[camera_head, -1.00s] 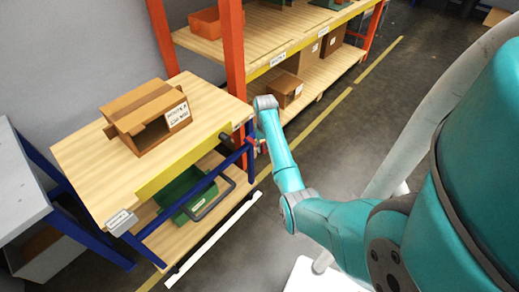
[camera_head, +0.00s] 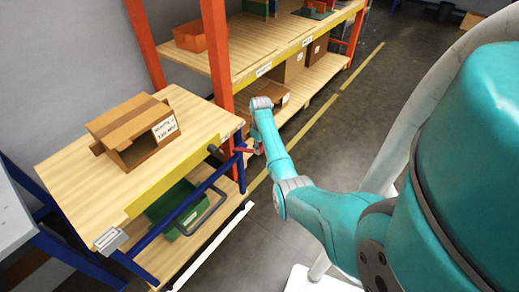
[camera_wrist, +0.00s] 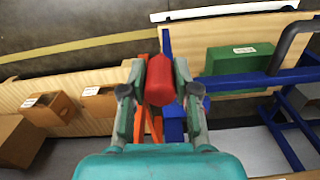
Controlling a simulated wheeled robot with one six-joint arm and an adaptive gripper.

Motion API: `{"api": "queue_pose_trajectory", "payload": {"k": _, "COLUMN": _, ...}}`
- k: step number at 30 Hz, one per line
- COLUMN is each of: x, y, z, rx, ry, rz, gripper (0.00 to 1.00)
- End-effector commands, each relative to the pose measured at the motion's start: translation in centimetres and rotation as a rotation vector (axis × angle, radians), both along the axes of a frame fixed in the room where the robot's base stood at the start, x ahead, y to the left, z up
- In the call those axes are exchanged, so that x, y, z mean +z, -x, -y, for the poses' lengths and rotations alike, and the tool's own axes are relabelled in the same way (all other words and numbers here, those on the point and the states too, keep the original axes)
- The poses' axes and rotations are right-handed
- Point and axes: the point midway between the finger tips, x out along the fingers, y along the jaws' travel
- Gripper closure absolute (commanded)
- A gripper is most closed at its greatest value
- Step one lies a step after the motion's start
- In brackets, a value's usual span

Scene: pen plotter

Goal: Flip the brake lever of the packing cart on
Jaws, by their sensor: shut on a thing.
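The packing cart (camera_head: 60,165) has a wooden top, a yellow front strip and blue legs. Its red brake lever (camera_wrist: 160,80) sits between my fingers in the wrist view, its rounded end pointing up in the picture. In the head view a little of the red lever (camera_head: 244,150) shows beside the cart's blue right corner post. My gripper (camera_wrist: 160,72) is shut on the lever, one finger on each side. In the head view my gripper (camera_head: 258,149) is small and partly hidden by my wrist. The lever's pivot is not clear.
An open cardboard box (camera_head: 130,122) stands on the cart top; a green bin (camera_head: 178,200) is on its lower shelf. A black handle (camera_head: 205,205) juts from the front. An orange-post rack (camera_head: 218,70) stands close behind. Floor to the right is clear.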

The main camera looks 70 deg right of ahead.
Motion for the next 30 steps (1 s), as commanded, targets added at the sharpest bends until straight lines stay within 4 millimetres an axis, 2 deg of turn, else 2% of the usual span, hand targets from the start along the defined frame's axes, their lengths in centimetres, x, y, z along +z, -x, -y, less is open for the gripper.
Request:
{"api": "queue_pose_trajectory", "payload": {"k": 13, "x": 0.0, "y": 0.0, "z": 0.2, "rx": 0.009, "ry": 0.003, "rz": 0.001, "gripper": 1.00}}
{"api": "queue_pose_trajectory", "payload": {"k": 14, "x": 0.0, "y": 0.0, "z": 0.2, "rx": 0.009, "ry": 0.003, "rz": 0.001, "gripper": 0.62}}
{"api": "queue_pose_trajectory", "payload": {"k": 16, "x": 0.0, "y": 0.0, "z": 0.2, "rx": 0.009, "ry": 0.003, "rz": 0.001, "gripper": 0.45}}
{"api": "queue_pose_trajectory", "payload": {"k": 26, "x": 0.1, "y": 0.0, "z": 0.2, "rx": 0.009, "ry": 0.003, "rz": 0.001, "gripper": 0.44}}
{"api": "queue_pose_trajectory", "payload": {"k": 30, "x": 1.2, "y": -0.1, "z": 0.2, "rx": 0.009, "ry": 0.003, "rz": 0.002, "gripper": 0.44}}
